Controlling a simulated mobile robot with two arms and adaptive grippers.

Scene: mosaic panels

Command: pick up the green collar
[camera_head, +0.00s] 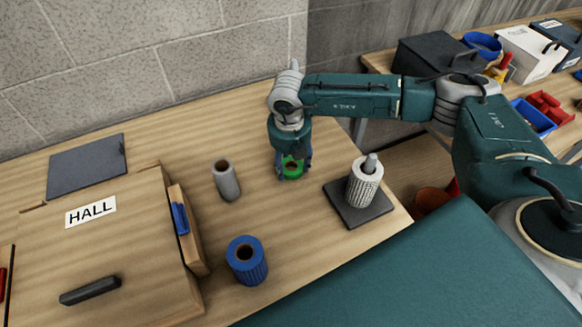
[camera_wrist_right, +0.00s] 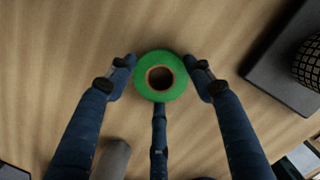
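The green collar (camera_head: 292,168) is a short ring with a dark central hole, upright on the wooden table. My right gripper (camera_head: 292,172) reaches down over it. In the right wrist view the collar (camera_wrist_right: 160,77) lies between the spread fingertips of my right gripper (camera_wrist_right: 162,80), one finger on each side and a third below it. The side fingers look close to the rim but not clearly closed on it. Whether they touch the collar I cannot tell. My left gripper is not in view.
A grey cylinder (camera_head: 227,180) and a blue ribbed cylinder (camera_head: 246,260) stand to the left. A white ribbed cylinder (camera_head: 364,185) sits on a peg on a dark base (camera_head: 342,209) at right. A wooden box marked HALL (camera_head: 130,245) fills the left side.

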